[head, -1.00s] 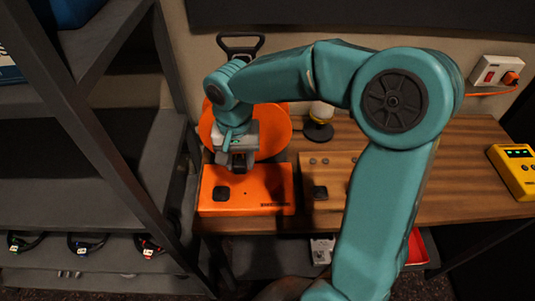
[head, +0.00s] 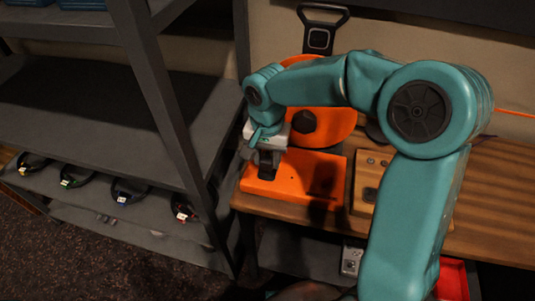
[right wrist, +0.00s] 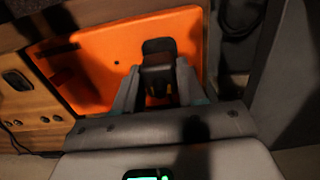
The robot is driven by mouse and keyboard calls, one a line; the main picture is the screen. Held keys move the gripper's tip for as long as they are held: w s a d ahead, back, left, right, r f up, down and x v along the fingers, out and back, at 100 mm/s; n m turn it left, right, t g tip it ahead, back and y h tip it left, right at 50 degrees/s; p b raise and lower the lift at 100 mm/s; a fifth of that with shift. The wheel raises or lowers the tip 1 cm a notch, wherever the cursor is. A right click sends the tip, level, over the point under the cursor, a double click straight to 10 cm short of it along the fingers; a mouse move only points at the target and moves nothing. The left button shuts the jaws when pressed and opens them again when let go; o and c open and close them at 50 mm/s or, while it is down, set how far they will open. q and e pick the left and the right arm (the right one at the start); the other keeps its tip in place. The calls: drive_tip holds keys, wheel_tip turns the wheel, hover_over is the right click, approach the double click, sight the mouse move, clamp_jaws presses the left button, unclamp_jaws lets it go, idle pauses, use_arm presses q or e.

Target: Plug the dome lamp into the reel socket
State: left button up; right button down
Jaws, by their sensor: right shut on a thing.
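My right gripper (head: 268,170) is over the left part of the orange reel base (head: 325,172), shut on a dark plug. In the right wrist view, the plug (right wrist: 158,78) is between the fingers, pointing at the dark reel socket (right wrist: 158,46) on the orange face. Plug and socket overlap there, so I cannot tell whether the plug is in. The orange reel disc (head: 335,125) stands behind the base. The dome lamp is mostly hidden behind my right arm; a dark round base edge (head: 376,133) shows. My left gripper is not in view.
A wooden panel with knobs (head: 366,180) is right of the reel base. A dark shelf rack (head: 110,115) stands close on the left, with several coiled cables on its lower shelf. Bare desk (head: 490,190) shows at the right.

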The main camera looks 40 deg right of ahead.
sight(268, 165)
idle(0.3)
drive_tip(key=shift+f+b, duration=0.75)
drive_tip(key=shift+f, duration=0.15)
drive_tip(key=shift+f+b, duration=0.7)
drive_tip(key=shift+b, duration=0.05)
idle(1.6)
drive_tip(key=c, duration=0.6)
unclamp_jaws()
drive_tip(key=shift+r, duration=0.1)
drive_tip(key=shift+o, duration=0.2)
drive_tip(key=shift+r, duration=0.1)
wheel_tip(268, 165, up, 16)
drive_tip(key=p, duration=0.1)
drive_tip(key=shift+p, duration=0.4)
drive_tip(key=shift+s, duration=0.1)
